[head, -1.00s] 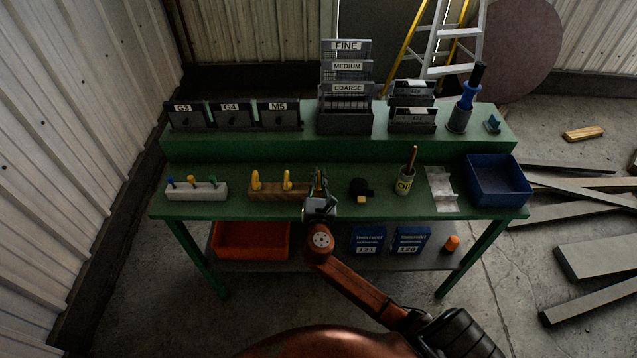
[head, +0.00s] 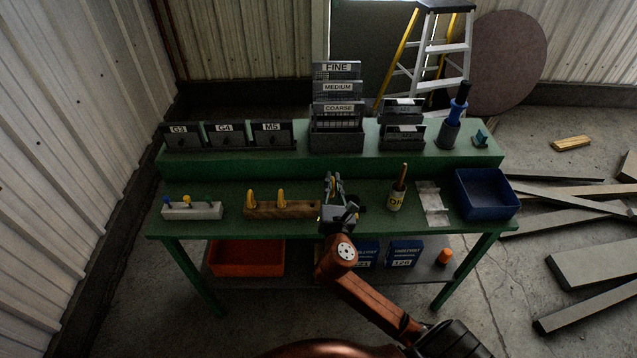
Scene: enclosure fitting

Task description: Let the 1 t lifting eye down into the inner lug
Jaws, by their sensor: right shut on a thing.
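My right gripper (head: 335,186) is above the green bench, just past the right end of a wooden block (head: 312,209). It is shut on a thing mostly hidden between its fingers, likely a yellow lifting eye. Two yellow lifting eyes, a left one (head: 251,199) and a right one (head: 281,199), stand upright in the block. A pale metal plate with raised parts (head: 433,205) lies on the bench to the right; I cannot tell whether it carries the inner lug. No size marks on the eyes are readable. My left gripper is out of view.
An oil pot (head: 397,200) with a brush stands between the gripper and the plate. A dark object (head: 363,203) is partly hidden behind my gripper. A blue tray (head: 487,205) is at the right, a pale peg block (head: 192,211) at the left. Labelled bins line the raised shelf.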

